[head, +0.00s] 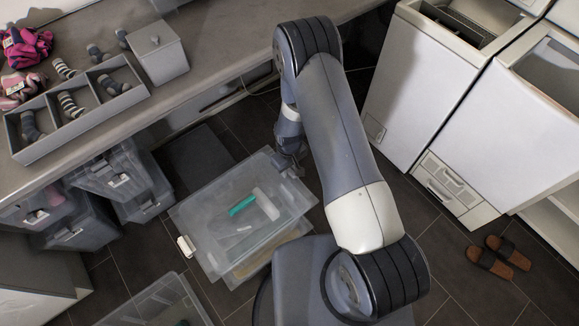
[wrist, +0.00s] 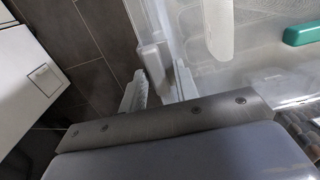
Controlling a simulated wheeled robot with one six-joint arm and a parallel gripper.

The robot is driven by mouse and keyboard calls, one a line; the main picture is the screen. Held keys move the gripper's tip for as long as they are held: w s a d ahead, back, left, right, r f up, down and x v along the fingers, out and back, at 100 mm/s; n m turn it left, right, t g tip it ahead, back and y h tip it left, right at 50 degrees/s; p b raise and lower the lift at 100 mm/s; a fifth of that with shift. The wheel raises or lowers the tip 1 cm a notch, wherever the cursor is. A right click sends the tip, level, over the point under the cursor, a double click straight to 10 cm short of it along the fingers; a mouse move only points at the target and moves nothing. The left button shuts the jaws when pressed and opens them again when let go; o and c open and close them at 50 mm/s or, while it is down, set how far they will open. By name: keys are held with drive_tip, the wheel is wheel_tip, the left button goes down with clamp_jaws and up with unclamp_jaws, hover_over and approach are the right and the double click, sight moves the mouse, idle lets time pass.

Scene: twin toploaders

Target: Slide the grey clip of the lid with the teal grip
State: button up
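A clear box with a translucent lid (head: 215,215) stands on the floor; the lid also fills the right of the wrist view (wrist: 270,65). The teal grip (head: 242,206) is on the lid and also shows in the wrist view (wrist: 302,34). A pale grey clip (wrist: 151,58) sits at the lid's edge in the wrist view; in the head view my arm and gripper obscure that edge. My gripper (wrist: 159,80) is open, its two fingertips apart on either side of the clip's near end. Contact cannot be told. In the head view my gripper (head: 290,165) is at the lid's far right corner.
A white clip (head: 186,246) is at the lid's left end. A pale bar (head: 266,204) lies beside the teal grip. The counter (head: 210,50) overhangs behind, with several clear boxes (head: 120,185) under it. White toploaders (head: 410,90) and slippers (head: 498,258) are at right.

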sight(289, 170)
drive_tip(key=shift+o, duration=0.8)
drive_tip(key=shift+r, duration=0.15)
wheel_tip(289, 170, up, 10)
drive_tip(key=shift+r+b, duration=0.25)
drive_tip(key=shift+b, duration=0.05)
wheel_tip(289, 170, down, 10)
drive_tip(key=shift+f+p, duration=0.25)
drive_tip(key=shift+p, duration=0.05)
drive_tip(key=shift+w+d+f+p, duration=0.1)
drive_tip(key=shift+w+d+p, duration=0.25)
drive_tip(key=shift+p, duration=0.2)
